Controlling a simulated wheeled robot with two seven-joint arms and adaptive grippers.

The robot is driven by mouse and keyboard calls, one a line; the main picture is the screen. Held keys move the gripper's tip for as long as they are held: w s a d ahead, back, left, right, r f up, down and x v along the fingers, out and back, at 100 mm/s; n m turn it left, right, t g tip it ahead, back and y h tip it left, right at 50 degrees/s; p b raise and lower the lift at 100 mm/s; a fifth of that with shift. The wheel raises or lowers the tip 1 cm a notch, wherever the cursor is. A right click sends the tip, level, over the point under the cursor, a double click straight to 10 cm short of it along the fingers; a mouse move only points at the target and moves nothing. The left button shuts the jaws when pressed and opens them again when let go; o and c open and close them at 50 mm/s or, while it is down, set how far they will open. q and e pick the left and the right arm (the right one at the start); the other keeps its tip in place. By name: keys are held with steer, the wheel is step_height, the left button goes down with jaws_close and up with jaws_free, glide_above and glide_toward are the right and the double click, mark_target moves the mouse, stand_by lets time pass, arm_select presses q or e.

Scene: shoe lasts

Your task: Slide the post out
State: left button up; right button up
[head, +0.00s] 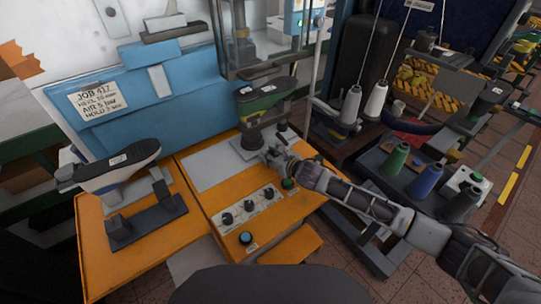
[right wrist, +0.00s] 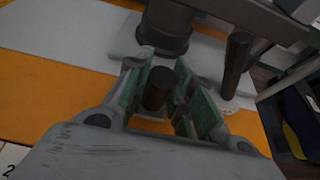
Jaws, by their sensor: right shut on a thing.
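My right gripper (head: 277,157) reaches in from the right, low over the orange bench beside the middle last stand. In the right wrist view its green-padded fingers (right wrist: 164,92) are closed on a short dark round post (right wrist: 158,88). The post's lower end is hidden by the hand, so I cannot tell how far it sits in anything. Just beyond it is the thick dark pillar (right wrist: 165,28) on a grey base plate. A slimmer dark upright (right wrist: 236,65) stands to its right. My left gripper is not in view.
A green-and-black shoe last (head: 262,96) sits above the middle stand. Another last (head: 112,170) stands on the left. A knob panel (head: 245,210) lies in front of my right gripper. Thread cones (head: 376,98) and spools (head: 426,178) stand on the right.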

steer(key=shift+s+a, duration=0.1)
steer(key=shift+a, duration=0.05)
jaws_close()
